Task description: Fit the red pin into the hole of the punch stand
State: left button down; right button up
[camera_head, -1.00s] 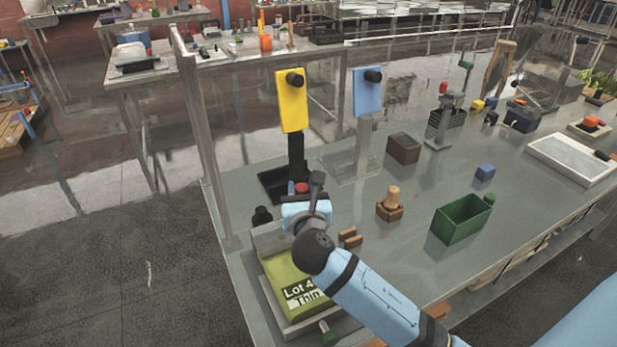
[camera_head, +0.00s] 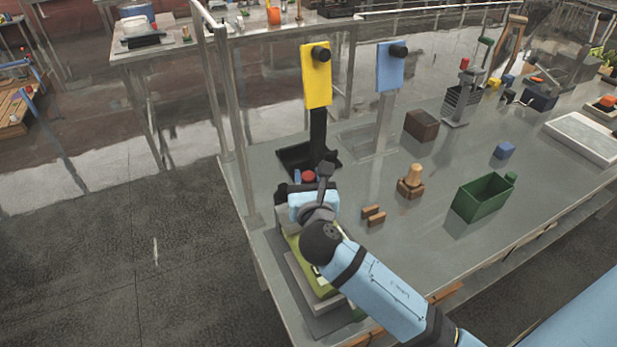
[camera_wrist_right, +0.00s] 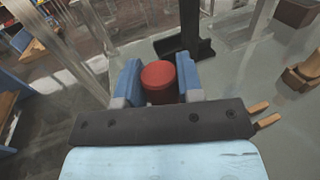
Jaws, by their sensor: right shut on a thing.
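My right gripper (camera_head: 306,177) is shut on the red pin (camera_head: 308,176), a short round red cylinder. In the right wrist view the red pin (camera_wrist_right: 160,80) sits between the two blue fingertips, its round top facing the camera; its lower end is hidden. The gripper is above the left part of the table, in front of the black base of a stand with a yellow panel (camera_head: 316,75). A grey metal stand with a green-tipped lever (camera_head: 463,98) is farther right. I cannot tell which one is the punch stand, and no hole is visible. My left gripper is not in view.
A blue-panel stand (camera_head: 390,68), brown box (camera_head: 422,125), wooden piece with peg (camera_head: 411,183), small brown blocks (camera_head: 374,215), green bin (camera_head: 484,199) and blue block (camera_head: 504,150) stand around.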

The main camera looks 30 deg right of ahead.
jog(key=shift+r+p, duration=0.1)
jog(key=shift+p, duration=0.25)
jog(key=shift+f, duration=0.5)
jog(key=shift+f+b, duration=0.8)
jog(key=shift+f, duration=1.05)
jog(key=shift+f+b, duration=0.3)
jog(key=shift+f, duration=0.25)
jog(key=shift+f, duration=0.1)
jog(key=shift+f, duration=0.2)
jog(key=shift+f+b, duration=0.5)
jog(key=shift+f, duration=0.2)
jog(key=o, duration=1)
